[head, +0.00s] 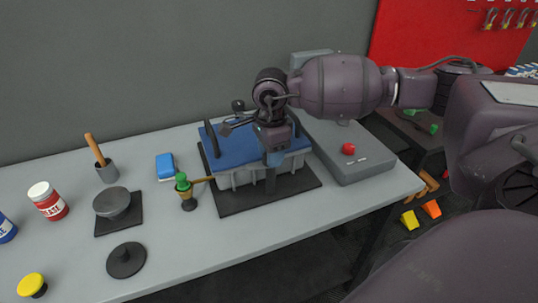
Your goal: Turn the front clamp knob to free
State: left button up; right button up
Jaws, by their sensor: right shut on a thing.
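The dyno (235,149) has a blue top and a light grey body, and it stands on a black base plate (235,204). My right gripper (271,182) points down at the front right of the dyno. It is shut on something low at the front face. The gripped thing is hidden by the fingers, so I cannot tell its shape or which way it is turned. This may be the front clamp knob, but it cannot be made out. Black upright parts (211,138) show at the dyno's left end. My left gripper is out of view.
A grey box with a red knob (349,148) stands right of the dyno. The front table strip is clear.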

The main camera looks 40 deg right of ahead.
jog(key=shift+n+b, duration=0.4)
jog(key=shift+n, duration=0.6)
jog(key=shift+r, duration=0.1)
jog(key=o, duration=0.9)
notch_tip(320, 180, up, 11)
jog(key=shift+f, duration=0.1)
